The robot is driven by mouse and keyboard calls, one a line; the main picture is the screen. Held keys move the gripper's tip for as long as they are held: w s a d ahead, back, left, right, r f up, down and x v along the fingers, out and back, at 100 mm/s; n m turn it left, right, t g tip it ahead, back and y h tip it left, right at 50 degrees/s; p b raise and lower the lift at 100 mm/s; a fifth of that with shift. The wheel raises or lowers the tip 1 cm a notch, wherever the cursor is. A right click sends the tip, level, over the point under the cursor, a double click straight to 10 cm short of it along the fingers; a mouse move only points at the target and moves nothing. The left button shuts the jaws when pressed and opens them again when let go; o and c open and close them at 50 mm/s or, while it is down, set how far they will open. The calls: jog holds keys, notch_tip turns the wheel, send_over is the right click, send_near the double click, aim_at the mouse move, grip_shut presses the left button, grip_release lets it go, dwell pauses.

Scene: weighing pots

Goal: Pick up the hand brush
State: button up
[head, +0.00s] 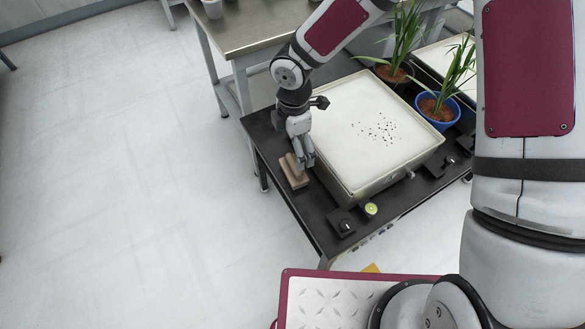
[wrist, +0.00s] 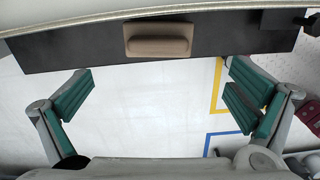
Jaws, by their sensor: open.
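The hand brush (head: 292,174) is a small brown block with a raised grip. It lies on the black table top, at the left edge beside the large scale. In the wrist view the brush (wrist: 158,47) is at the top middle, across the narrow black strip. My gripper (head: 304,158) is close to the brush in the head view and partly overlaps it there. In the wrist view my gripper (wrist: 163,88) has its two green-padded fingers wide apart with nothing between them. The brush appears beyond the fingertips; I cannot tell the exact height gap.
The scale's pale platform (head: 350,105) with scattered dark specks stands right beside the brush. Two potted plants (head: 437,108) are behind it. A round green-yellow level (head: 371,209) is at the front corner. A steel table (head: 245,30) stands behind. The floor (head: 120,160) left is clear.

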aim_at(294, 163)
jog(key=f+b, duration=0.1)
jog(key=f, duration=0.4)
jog(key=f+b, duration=0.2)
jog(key=f, duration=0.4)
jog(key=shift+w+d+f, duration=0.1)
jog(key=shift+w+f, duration=0.1)
jog(key=shift+f, duration=0.05)
jog(key=shift+c, duration=0.2)
jog(key=c, duration=1)
